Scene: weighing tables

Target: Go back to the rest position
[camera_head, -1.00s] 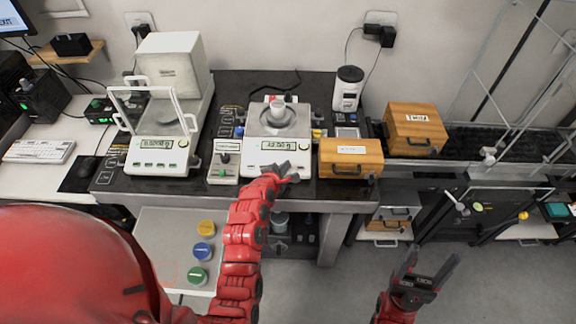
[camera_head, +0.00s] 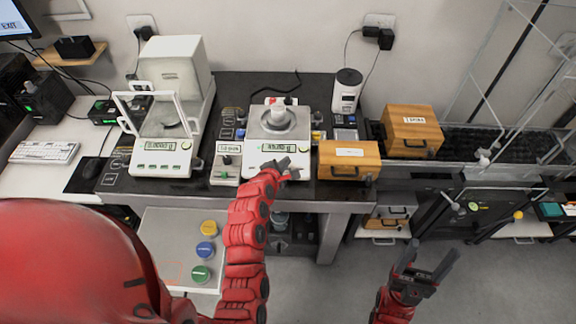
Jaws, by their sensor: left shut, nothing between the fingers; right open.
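My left gripper (camera_head: 287,168) is shut and empty, in front of the centre balance (camera_head: 262,148), close to its display; I cannot tell whether it touches. The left arm comes up from the bottom of the view. My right gripper (camera_head: 428,268) is open and empty, above the grey floor at the lower right. A small whitish metal weight (camera_head: 278,110) stands on the pan of the centre balance.
A larger balance with an open shield (camera_head: 165,150) stands to the left. Wooden boxes (camera_head: 348,160) (camera_head: 412,128) stand to the right. Yellow, blue and green lidded jars (camera_head: 206,250) sit on a lower white shelf. The floor (camera_head: 350,285) around my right gripper is clear.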

